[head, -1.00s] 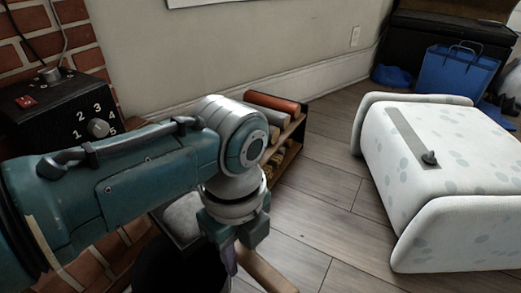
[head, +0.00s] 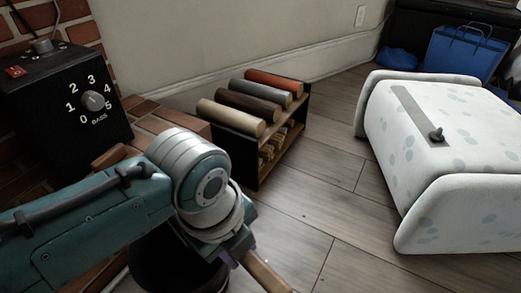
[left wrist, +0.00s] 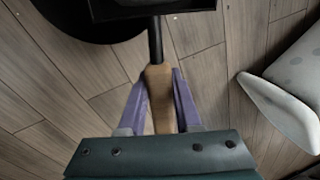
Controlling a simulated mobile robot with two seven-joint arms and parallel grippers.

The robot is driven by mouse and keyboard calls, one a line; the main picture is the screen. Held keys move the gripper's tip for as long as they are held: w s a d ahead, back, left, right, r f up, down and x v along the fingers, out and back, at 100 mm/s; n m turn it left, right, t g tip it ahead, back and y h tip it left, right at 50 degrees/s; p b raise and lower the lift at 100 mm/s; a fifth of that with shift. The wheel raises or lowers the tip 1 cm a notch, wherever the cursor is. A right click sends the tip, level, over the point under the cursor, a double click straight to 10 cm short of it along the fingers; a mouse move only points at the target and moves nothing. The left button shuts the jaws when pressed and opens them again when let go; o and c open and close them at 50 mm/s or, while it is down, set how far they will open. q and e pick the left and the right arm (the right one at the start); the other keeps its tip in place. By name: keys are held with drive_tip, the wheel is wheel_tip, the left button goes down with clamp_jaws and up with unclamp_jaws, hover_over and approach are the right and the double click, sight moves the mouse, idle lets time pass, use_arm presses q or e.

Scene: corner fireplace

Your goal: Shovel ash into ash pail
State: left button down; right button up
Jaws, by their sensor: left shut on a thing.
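My left gripper (left wrist: 158,82) is shut on the tan wooden handle (left wrist: 160,105) of the shovel. In the left wrist view a black shaft runs up from the handle to a dark shovel pan (left wrist: 150,14), cut off by the top edge; any ash in it cannot be seen. In the head view the handle (head: 262,270) sticks out below my left gripper (head: 230,258), and the pan is hidden behind my arm. A black round pail (head: 170,275) stands under my arm; its dark round shape (left wrist: 85,22) shows beside the pan in the left wrist view. My right gripper is not in view.
A small rack (head: 240,150) of colored logs stands by the wall behind my arm. A brick ledge (head: 165,122) and a black amplifier box (head: 60,95) are at left. A white spotted armchair or ottoman (head: 440,150) is at right. Wood floor (head: 320,200) between is clear.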

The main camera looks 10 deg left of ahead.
use_arm(q)
drive_tip(key=shift+s+a+r+t+h, duration=0.2)
drive_tip(key=shift+s+r+t+h, duration=0.1)
drive_tip(key=shift+s+t, duration=0.1)
drive_tip(key=shift+s+a+t+h, duration=0.1)
drive_tip(key=shift+t+h, duration=0.3)
drive_tip(key=shift+t, duration=0.1)
drive_tip(key=s+a+t+h+b, duration=0.4)
drive_tip(key=t+h+b, duration=0.4)
drive_tip(key=b, duration=0.9)
drive_tip(key=s+t, duration=0.1)
drive_tip(key=t, duration=0.2)
drive_tip(key=shift+t+h, duration=0.4)
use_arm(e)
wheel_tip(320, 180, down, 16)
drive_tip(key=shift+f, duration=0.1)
use_arm(q)
drive_tip(key=shift+d, duration=0.1)
